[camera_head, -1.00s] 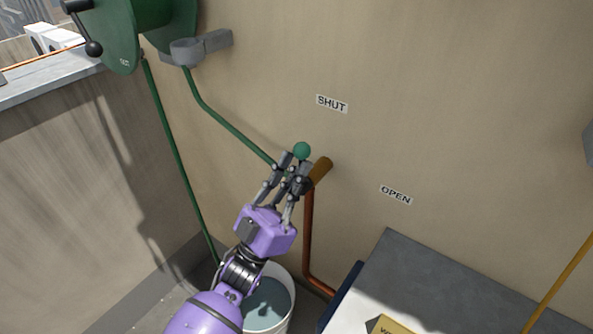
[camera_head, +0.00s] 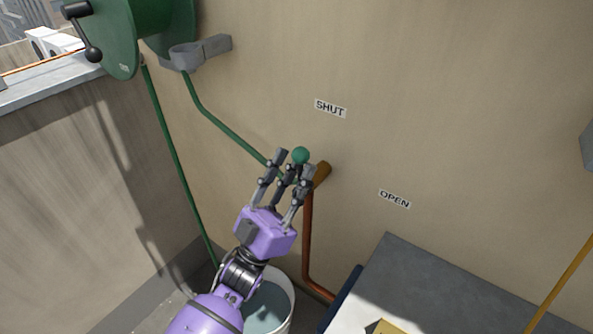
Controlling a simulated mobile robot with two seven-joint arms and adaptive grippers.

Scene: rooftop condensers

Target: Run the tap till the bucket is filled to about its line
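The tap's green ball knob (camera_head: 300,156) shows on the wall, below the SHUT label (camera_head: 330,108) and left of the OPEN label (camera_head: 395,199). A brown tap part (camera_head: 322,173) and a copper pipe (camera_head: 307,240) show just right of it. My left gripper (camera_head: 293,165) is at the knob with its fingers spread apart around it; I cannot tell whether they touch it. The gripper hides most of the lever and the spout. The white bucket (camera_head: 291,298) stands below with grey-blue water in it, partly behind my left arm. No fill line or stream is visible. My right gripper is out of view.
A green hose reel (camera_head: 135,30) with a crank is at top left, and its green hose (camera_head: 178,165) runs down the wall. A grey-topped box (camera_head: 440,285) stands at lower right. A low parapet (camera_head: 90,180) closes the left side.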

